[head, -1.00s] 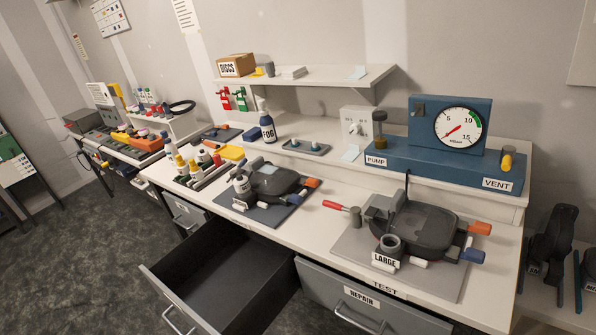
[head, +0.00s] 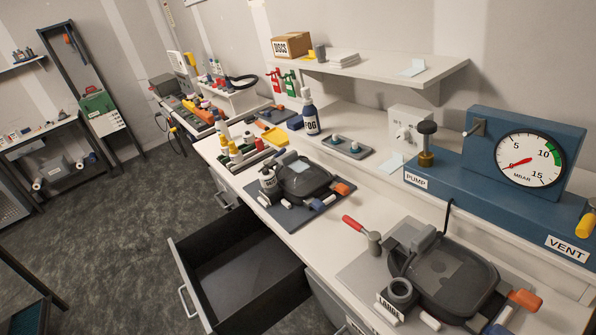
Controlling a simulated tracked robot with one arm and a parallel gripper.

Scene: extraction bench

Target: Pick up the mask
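Two dark masks lie on the bench. The larger one (head: 445,280) lies face up on a grey plate at the front right, with a round port, a tag reading LARGE (head: 390,309) and orange and blue end pieces. The smaller one (head: 303,180) lies further left on a blue-grey mat (head: 262,198), with a pale slip on it and a small bottle (head: 268,180) at its left. My gripper is not in view.
An open, empty-looking drawer (head: 240,275) juts out from the bench front. The PUMP and VENT gauge unit (head: 480,205) stands behind the large mask. A red-handled tool (head: 362,235) lies between the masks. A shelf (head: 400,72) overhangs the back.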

